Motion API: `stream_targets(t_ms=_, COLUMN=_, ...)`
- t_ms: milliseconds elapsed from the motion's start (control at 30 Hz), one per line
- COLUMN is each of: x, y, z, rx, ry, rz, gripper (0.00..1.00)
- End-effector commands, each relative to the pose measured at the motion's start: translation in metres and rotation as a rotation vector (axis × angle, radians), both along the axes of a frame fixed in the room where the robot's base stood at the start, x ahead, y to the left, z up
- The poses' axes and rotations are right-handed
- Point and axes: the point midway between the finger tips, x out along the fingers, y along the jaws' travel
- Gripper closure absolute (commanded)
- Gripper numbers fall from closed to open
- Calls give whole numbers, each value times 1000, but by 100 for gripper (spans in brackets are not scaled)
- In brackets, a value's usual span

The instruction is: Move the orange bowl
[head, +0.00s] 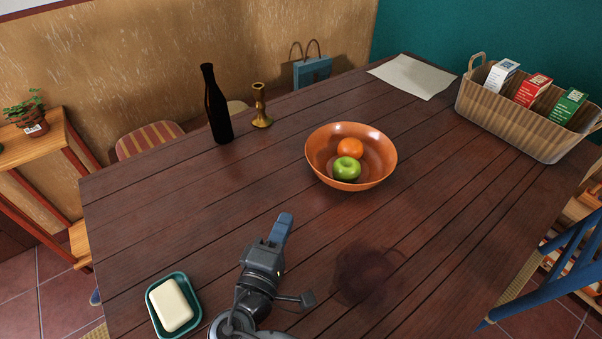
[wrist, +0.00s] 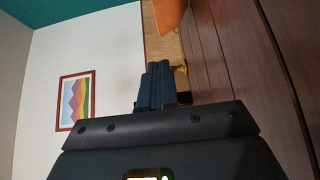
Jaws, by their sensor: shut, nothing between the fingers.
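The orange bowl (head: 325,164) stands upright near the middle of the dark wooden table. An orange (head: 350,148) and a green apple (head: 347,169) lie in it. Part of the bowl also shows at the top edge of the wrist view (wrist: 170,14). My gripper (head: 285,220) is in front of the bowl and to its left, apart from it. Its blue fingers (wrist: 156,86) are shut together with nothing between them.
A dark bottle (head: 217,110) and a brass candlestick (head: 260,108) stand behind the bowl to the left. A basket with cartons (head: 510,122) is at the back right, near a paper sheet (head: 412,76). A soap dish (head: 194,319) lies front left. Table right of the bowl is clear.

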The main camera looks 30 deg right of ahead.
Motion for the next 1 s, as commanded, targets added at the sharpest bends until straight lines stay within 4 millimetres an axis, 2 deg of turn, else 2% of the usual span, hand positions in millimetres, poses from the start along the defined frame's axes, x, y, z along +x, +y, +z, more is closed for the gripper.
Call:
stream_targets(t_ms=167, x=7, y=-9, z=1, rx=-1, ry=1, rz=-2, gripper=100)
stream_targets(t_ms=267, x=16, y=-21, z=2, rx=-1, ry=1, rz=-3, gripper=100)
stream_targets(t_ms=667, x=63, y=-83, z=2, rx=1, ry=1, rz=-4, gripper=100)
stream_targets(t_ms=800, x=58, y=-103, z=2, rx=-1, ry=2, rz=-2, gripper=100)
stream_targets(t_ms=1000, x=56, y=-117, z=1, rx=-1, ry=1, rz=0, gripper=100)
